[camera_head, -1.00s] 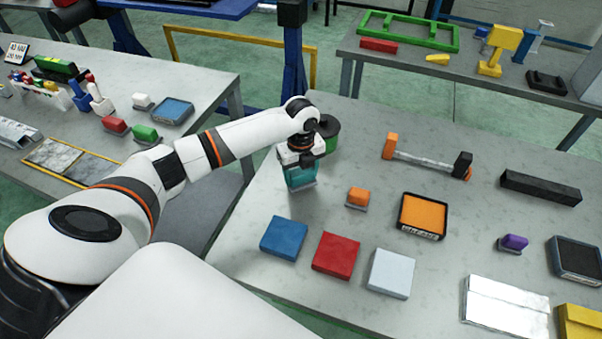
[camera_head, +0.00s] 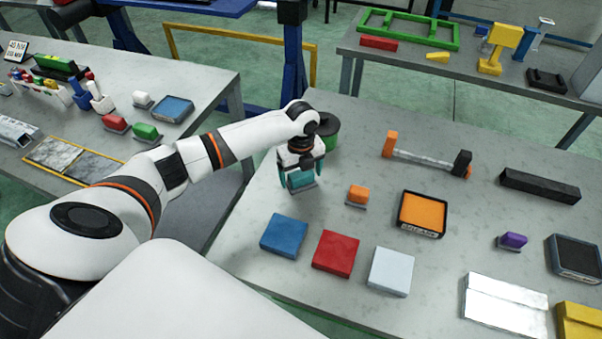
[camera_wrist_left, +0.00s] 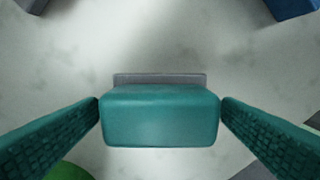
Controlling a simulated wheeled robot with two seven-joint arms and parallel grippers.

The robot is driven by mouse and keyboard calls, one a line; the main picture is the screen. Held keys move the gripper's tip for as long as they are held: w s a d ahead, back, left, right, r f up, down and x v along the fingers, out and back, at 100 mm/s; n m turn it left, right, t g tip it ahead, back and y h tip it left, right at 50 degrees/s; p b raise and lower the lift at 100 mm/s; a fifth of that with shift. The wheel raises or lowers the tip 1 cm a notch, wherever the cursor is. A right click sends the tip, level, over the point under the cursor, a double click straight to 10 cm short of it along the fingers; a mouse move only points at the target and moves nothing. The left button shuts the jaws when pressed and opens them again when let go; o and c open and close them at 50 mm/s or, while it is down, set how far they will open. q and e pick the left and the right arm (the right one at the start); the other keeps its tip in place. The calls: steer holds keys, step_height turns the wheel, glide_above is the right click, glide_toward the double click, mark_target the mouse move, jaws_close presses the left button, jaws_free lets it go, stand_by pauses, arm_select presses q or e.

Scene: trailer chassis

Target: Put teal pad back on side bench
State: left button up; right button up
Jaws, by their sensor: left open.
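The teal pad (camera_head: 301,181), a small block on a grey base, stands on the near bench top by its left edge. In the left wrist view the pad (camera_wrist_left: 160,115) sits between the two teal fingers of my left gripper (camera_wrist_left: 160,104). The fingertips are very close to the pad's two sides; I cannot tell whether they touch it. In the head view my open left gripper (camera_head: 300,186) points down over the pad and partly hides it. My right gripper is not in view.
An orange block (camera_head: 358,194) stands to the right, and a green round thing (camera_head: 328,132) is just behind the gripper. Blue (camera_head: 284,235), red (camera_head: 335,253) and white (camera_head: 391,271) squares lie in front. A side bench (camera_head: 205,75) with other blocks is at left.

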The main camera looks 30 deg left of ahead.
mark_target(301, 173)
arm_select(q)
step_height(301, 173, up, 12)
steer(key=b, duration=0.1)
steer(key=shift+b, duration=0.4)
steer(key=shift+f, duration=0.1)
